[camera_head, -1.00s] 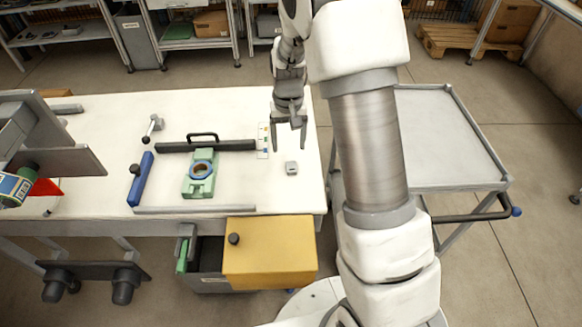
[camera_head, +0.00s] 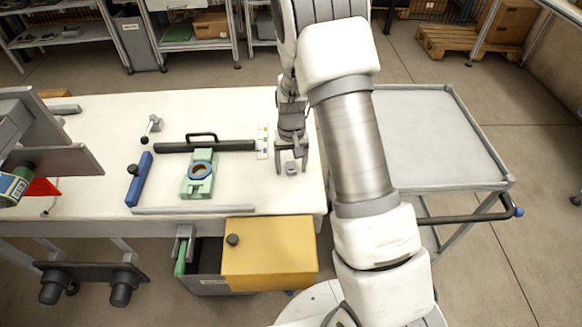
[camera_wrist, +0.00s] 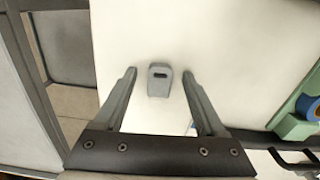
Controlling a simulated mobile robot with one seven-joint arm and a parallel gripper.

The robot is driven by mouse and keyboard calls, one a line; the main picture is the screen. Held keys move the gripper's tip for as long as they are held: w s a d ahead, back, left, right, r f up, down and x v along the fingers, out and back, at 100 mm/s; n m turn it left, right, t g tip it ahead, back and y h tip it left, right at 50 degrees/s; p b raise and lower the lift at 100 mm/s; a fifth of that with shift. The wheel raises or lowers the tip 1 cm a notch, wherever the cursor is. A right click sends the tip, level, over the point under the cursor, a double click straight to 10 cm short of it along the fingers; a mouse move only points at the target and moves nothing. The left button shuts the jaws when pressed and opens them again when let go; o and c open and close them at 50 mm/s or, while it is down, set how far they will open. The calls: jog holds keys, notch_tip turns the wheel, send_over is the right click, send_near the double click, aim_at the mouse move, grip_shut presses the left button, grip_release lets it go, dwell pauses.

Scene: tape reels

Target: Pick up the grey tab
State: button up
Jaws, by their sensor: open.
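The grey tab (camera_head: 291,169) lies on the white table near its right edge. It is a small rounded block with a dark slot, clear in the wrist view (camera_wrist: 159,80). My gripper (camera_head: 292,170) is open above it, with one finger to each side in the head view. In the wrist view my gripper (camera_wrist: 160,80) has its two fingertips left and right of the tab, with white table showing between each finger and the tab. The gripper holds nothing. The exact height of the fingertips over the table is hard to tell.
A green block with a blue ring (camera_head: 201,171) stands left of the tab, by a black handled bar (camera_head: 225,146) and a blue bar (camera_head: 139,180). A grey strip (camera_head: 195,210) lies along the front edge. A grey cart (camera_head: 440,130) stands right of the table.

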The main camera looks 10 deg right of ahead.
aim_at(295, 170)
grip_shut()
dwell(0.3)
jog(key=shift+r, duration=0.55)
jog(key=r, duration=0.2)
jog(key=d+r, duration=0.1)
jog(key=shift+s+r, duration=0.35)
jog(key=shift+r, duration=0.05)
jog(key=s+d+r+p, duration=0.1)
jog(key=s+d+r, duration=0.5)
jog(key=s+d, duration=0.1)
jog(key=w+a+f+n, duration=0.1)
jog(key=a+f, duration=0.2)
jog(key=a, duration=0.5)
jog(key=shift+w+a+f, duration=0.25)
jog(key=shift+w+f, duration=0.1)
jog(key=shift+w, duration=0.05)
